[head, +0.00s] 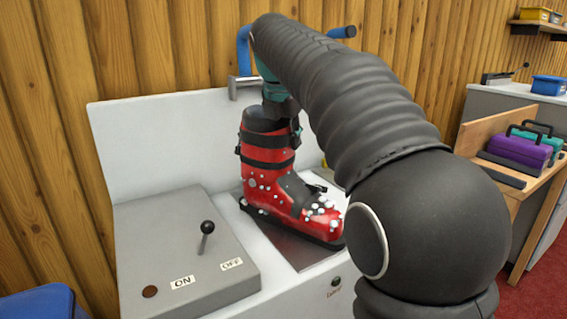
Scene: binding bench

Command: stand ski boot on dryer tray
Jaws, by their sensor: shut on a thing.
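A red ski boot (268,172) with black straps and white specks stands upright in the middle of the head view, its toe pointing right and toward me. My gripper (281,108) is above the boot at its cuff and is shut on it; the fingertips are mostly hidden. A dark grey tray (300,256) lies under and in front of the boot. The boot's sole appears at or very near the tray, but I cannot tell whether it touches. My arm hides the tray's right side.
A grey switch box (150,245) with a black lever (206,240) and ON and OFF labels stands left of the tray. A white back panel (165,140) rises behind. At the right, purple and green cases (515,150) sit on a wooden bench. A blue object (45,303) is at lower left.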

